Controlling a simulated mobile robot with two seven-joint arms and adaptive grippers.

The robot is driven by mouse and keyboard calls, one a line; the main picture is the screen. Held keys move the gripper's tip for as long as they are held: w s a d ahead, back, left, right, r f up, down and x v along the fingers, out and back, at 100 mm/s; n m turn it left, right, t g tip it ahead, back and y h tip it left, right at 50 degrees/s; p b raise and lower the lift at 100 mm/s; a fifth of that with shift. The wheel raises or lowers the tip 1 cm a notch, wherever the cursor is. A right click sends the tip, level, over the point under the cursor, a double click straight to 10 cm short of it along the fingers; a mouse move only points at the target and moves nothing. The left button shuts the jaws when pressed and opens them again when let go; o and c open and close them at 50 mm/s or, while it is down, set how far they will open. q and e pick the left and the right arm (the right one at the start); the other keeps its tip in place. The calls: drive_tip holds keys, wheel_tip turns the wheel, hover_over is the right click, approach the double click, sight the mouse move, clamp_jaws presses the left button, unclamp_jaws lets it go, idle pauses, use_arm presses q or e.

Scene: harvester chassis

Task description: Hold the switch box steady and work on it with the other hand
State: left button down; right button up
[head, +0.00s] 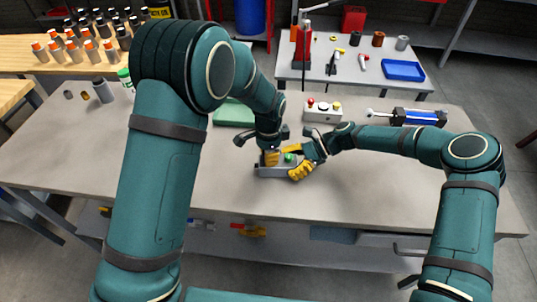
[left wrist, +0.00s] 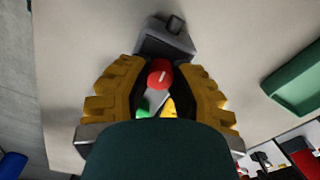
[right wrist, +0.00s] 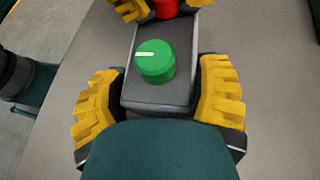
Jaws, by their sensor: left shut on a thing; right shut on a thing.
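The grey switch box (head: 266,171) lies on the near middle of the workbench. It carries a green knob (right wrist: 155,62) with a white mark and a red knob (left wrist: 160,73) with a white mark. My left gripper (head: 271,158) comes down from above, its yellow fingers on either side of the red knob and shut on it. My right gripper (head: 300,163) reaches in from the right, its fingers (right wrist: 158,105) along both long sides of the box, shut on it beside the green knob. The left fingers partly hide the red knob in the right wrist view.
A green mat or tray (head: 232,113) lies behind my left forearm. Bare bench lies left and right of the switch box.

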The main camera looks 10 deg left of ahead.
use_arm(q)
drive_tip(key=n, duration=0.4)
drive_tip(key=shift+w, duration=0.1)
use_arm(e)
drive_tip(key=shift+f, duration=0.15)
use_arm(q)
drive_tip(key=n, duration=0.4)
drive_tip(key=shift+n, duration=0.4)
drive_tip(key=n, duration=0.4)
drive_tip(key=shift+n, duration=2.1)
use_arm(e)
drive_tip(key=shift+s, duration=0.1)
use_arm(q)
drive_tip(key=shift+a, duration=0.1)
drive_tip(key=c, duration=0.7)
unclamp_jaws()
drive_tip(key=shift+c, duration=0.2)
